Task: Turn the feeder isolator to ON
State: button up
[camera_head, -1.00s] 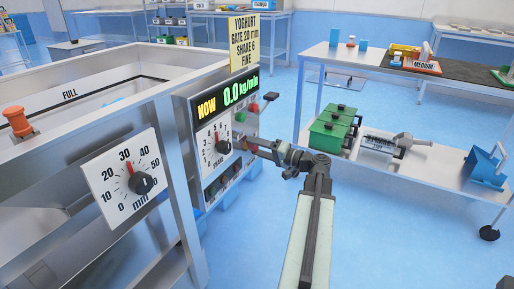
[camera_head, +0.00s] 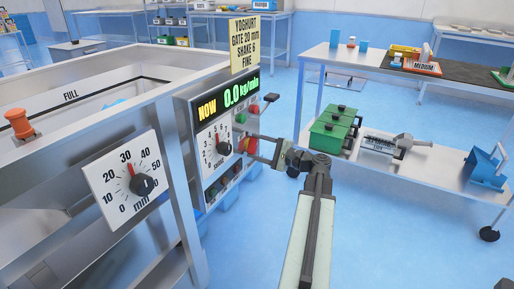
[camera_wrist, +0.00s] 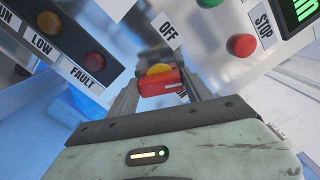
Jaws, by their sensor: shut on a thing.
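The feeder isolator is a red handle with a yellow part (camera_head: 244,146) on the right side of the control panel's front. In the wrist view the red handle (camera_wrist: 162,84) sits between my two fingers, with the OFF label (camera_wrist: 168,32) beyond it. My gripper (camera_head: 253,146) reaches the panel from the right and is shut on the handle.
The display (camera_head: 227,98) reads 0.0 kg/min. A dial marked in mm (camera_head: 126,180) is at the left. A low trolley shelf (camera_head: 440,165) stands to the right, with open floor between.

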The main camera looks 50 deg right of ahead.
jog(key=m, duration=0.5)
jog(key=shift+d, duration=0.1)
dwell(0.7)
jog(key=o, duration=1.4)
jog(key=shift+c, duration=0.2)
jog(key=v, duration=0.7)
jog(key=shift+s, duration=0.4)
jog(key=shift+d, duration=0.1)
